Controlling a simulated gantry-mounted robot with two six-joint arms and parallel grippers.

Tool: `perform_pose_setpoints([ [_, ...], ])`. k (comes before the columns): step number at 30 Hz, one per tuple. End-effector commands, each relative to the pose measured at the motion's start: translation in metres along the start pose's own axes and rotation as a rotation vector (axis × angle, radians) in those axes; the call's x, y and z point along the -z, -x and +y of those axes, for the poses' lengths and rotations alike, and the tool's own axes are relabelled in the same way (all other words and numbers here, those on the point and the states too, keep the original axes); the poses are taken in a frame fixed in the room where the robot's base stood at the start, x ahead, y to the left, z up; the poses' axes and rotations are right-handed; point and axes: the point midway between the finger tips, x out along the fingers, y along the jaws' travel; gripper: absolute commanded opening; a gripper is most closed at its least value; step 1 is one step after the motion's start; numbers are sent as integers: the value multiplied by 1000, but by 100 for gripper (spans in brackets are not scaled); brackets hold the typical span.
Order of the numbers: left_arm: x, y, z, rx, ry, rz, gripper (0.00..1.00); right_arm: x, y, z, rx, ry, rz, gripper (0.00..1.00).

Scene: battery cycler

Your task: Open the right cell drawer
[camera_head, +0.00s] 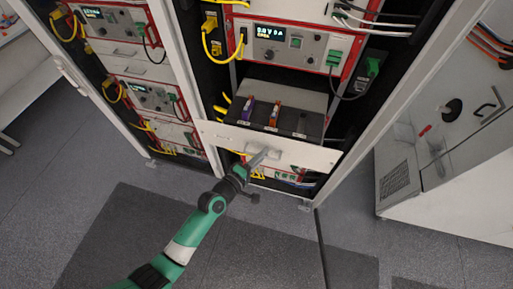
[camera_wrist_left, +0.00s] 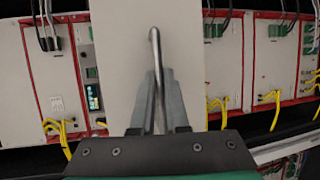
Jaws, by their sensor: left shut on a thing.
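The right cell drawer has a white front panel (camera_head: 305,153) and stands pulled out from the right rack. Its dark tray shows behind the front, with a purple-marked and an orange-marked cell (camera_head: 272,116) in it. My left gripper (camera_head: 260,157) reaches up to the drawer front from below left. In the left wrist view my left gripper (camera_wrist_left: 155,90) is shut on the metal bar handle (camera_wrist_left: 153,42), which runs up the white drawer front (camera_wrist_left: 185,50). The handle's lower part is hidden between the fingers. My right gripper is in neither view.
A red-framed cycler unit (camera_head: 290,45) with yellow and black cables sits above the drawer. Another rack (camera_head: 140,75) stands to the left. A grey-white cabinet (camera_head: 440,200) stands at the right. The floor (camera_head: 110,250) in front shows free room.

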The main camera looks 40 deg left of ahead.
Motion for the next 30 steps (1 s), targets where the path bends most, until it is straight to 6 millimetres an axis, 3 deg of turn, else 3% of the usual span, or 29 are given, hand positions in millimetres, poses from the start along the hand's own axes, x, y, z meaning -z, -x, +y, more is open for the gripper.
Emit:
perform_pose_setpoints([
  [16, -9, 3, 0, -2, -2, -11, 0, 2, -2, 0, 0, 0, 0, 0],
  [17, -9, 3, -1, -2, -2, -11, 16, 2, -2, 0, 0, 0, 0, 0],
  [18, -9, 3, -1, -2, -2, -11, 23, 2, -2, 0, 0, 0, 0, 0],
  [30, -9, 11, -1, 1, -2, -12, 25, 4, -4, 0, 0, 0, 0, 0],
])
